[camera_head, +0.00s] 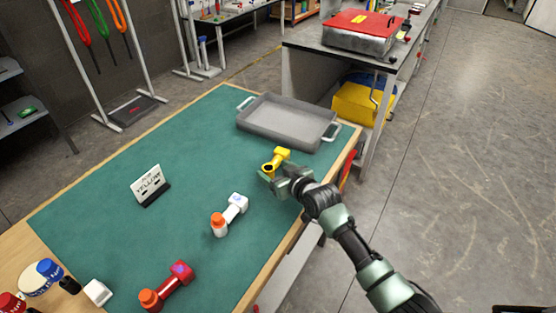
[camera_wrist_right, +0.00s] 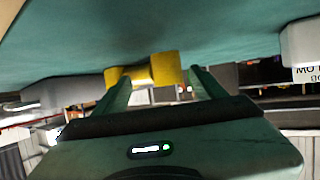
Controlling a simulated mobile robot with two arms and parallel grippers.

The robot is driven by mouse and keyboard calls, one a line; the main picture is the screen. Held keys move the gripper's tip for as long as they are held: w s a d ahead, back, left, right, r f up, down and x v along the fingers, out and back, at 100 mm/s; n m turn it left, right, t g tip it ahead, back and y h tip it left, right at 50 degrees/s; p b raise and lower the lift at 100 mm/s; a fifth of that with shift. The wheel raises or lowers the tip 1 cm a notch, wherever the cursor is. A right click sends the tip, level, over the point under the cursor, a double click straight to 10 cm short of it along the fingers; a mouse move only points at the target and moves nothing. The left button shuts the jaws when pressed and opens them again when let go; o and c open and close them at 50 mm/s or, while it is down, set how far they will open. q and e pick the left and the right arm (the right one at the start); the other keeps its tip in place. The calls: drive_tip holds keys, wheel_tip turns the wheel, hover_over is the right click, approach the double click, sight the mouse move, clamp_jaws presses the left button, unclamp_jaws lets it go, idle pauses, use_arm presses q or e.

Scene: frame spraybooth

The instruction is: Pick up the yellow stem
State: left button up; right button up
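The yellow stem (camera_head: 281,154) lies on the green mat (camera_head: 105,205), in front of the grey tray. My right gripper (camera_head: 278,171) is low over the mat at the stem, and partly hides it in the head view. In the right wrist view, the yellow stem (camera_wrist_right: 155,69) shows between and just beyond the tips of my right gripper (camera_wrist_right: 160,78). The fingers are apart, and I see no clear grip on the stem. Whether either finger touches it I cannot tell. My left gripper is in neither view.
A grey tray (camera_head: 270,128) with handles stands at the far end. A white stem (camera_head: 236,206) with an orange end and a red stem (camera_head: 175,278) lie nearer. A small sign (camera_head: 149,184) stands at left. Jars (camera_head: 48,268) are at the near left corner.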

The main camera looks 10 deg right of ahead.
clamp_jaws()
drive_tip(key=shift+r, duration=0.1)
